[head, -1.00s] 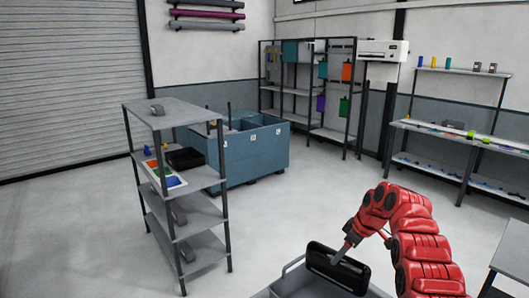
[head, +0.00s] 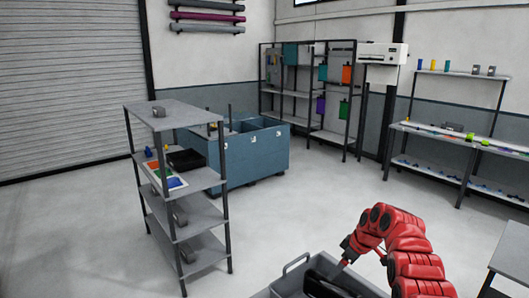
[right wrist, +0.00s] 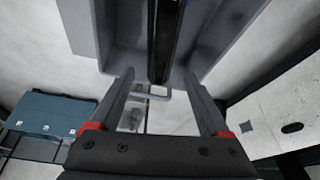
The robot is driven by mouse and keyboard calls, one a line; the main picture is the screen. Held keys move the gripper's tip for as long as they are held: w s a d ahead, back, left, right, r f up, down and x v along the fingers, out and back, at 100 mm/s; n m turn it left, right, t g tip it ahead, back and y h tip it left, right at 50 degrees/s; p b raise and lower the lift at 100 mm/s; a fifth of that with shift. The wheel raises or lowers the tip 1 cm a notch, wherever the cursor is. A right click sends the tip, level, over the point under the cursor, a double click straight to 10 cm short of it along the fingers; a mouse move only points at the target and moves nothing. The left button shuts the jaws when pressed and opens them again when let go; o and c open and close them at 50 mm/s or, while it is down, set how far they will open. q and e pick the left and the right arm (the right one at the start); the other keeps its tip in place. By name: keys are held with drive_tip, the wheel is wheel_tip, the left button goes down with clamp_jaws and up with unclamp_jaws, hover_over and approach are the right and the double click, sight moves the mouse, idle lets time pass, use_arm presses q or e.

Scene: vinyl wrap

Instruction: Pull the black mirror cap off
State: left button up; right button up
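A black piece (head: 318,284), which looks like the black mirror cap, lies in a grey bin at the bottom of the head view. In the right wrist view the black piece (right wrist: 165,40) is a long dark strip inside the bin, beyond my fingertips. My right gripper (head: 337,269) points down at the bin, just above the piece. In the right wrist view the fingers of my right gripper (right wrist: 160,78) are spread apart with nothing gripped between them. My left gripper is not in view. The bottom picture edge cuts off part of the piece.
The grey bin (head: 296,264) has a looped handle on its rim. A grey shelf rack (head: 165,115) with a black tray stands left of it, before a blue crate (head: 258,160). A grey table (head: 514,250) is at the right. The floor between is clear.

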drive_tip(key=shift+o, duration=1)
drive_tip(key=shift+w+f, duration=0.1)
drive_tip(key=shift+d+r+b, duration=0.15)
drive_tip(key=shift+r+b, duration=0.2)
drive_tip(key=shift+b, duration=0.05)
drive_tip(key=b+v, duration=0.3)
drive_tip(key=v, duration=1.3)
drive_tip(key=shift+s+d+r+b, duration=0.15)
drive_tip(key=shift+s+r+b, duration=0.05)
drive_tip(key=shift+r+b, duration=0.15)
